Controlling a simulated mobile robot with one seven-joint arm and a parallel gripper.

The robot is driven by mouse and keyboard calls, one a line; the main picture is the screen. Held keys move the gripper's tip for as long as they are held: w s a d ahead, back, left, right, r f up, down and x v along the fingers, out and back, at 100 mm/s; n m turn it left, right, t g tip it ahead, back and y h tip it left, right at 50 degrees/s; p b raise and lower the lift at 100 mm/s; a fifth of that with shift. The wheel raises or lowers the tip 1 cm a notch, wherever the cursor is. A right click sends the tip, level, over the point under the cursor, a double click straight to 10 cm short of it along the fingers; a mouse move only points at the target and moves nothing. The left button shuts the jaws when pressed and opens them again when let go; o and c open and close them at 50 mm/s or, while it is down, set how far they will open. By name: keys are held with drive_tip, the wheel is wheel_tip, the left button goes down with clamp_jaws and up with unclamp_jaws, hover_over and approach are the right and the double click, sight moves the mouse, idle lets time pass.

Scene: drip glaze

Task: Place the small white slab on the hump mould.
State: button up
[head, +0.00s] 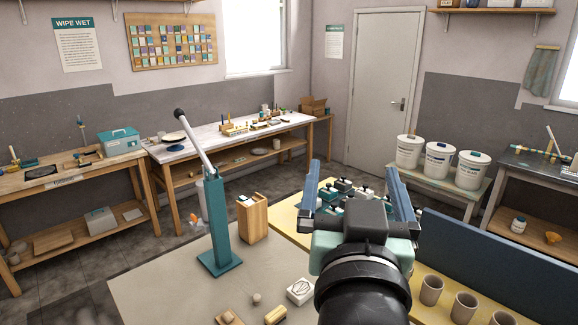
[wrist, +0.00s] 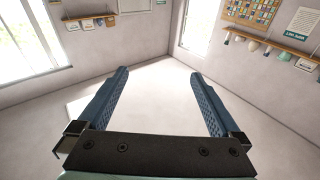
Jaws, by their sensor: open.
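My gripper (head: 352,170) is raised over the near table in the head view, its two blue fingers wide apart. In the wrist view my gripper (wrist: 159,74) is open with nothing between the fingers; only walls and windows lie beyond. I cannot pick out the small white slab or the hump mould with certainty. A small whitish block with dark marks (head: 300,291) lies on the near table, left of my wrist. A pale disc (head: 173,137) sits on a blue stand on the back bench. My arm and gripper hide part of the near table.
A tall teal lever press (head: 220,225) and a wooden box (head: 252,218) stand on the near table's left side. Several dark-topped items (head: 340,187) lie behind my gripper. Cups (head: 465,307) stand at right, before a blue panel (head: 500,262). White buckets (head: 438,162) stand farther back.

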drive_tip(key=s+a+r+n+t+y, duration=0.1)
drive_tip(key=s+a+r+t, duration=0.3)
drive_tip(key=r, duration=0.5)
drive_tip(key=s+a+r+n+t+y, duration=0.1)
drive_tip(key=s+a+r+t, duration=0.3)
drive_tip(key=r, duration=0.5)
drive_tip(key=s+a+y, duration=0.1)
drive_tip(key=s, duration=0.1)
drive_tip(key=shift+s+r+n, duration=0.3)
drive_tip(key=shift+r, duration=0.05)
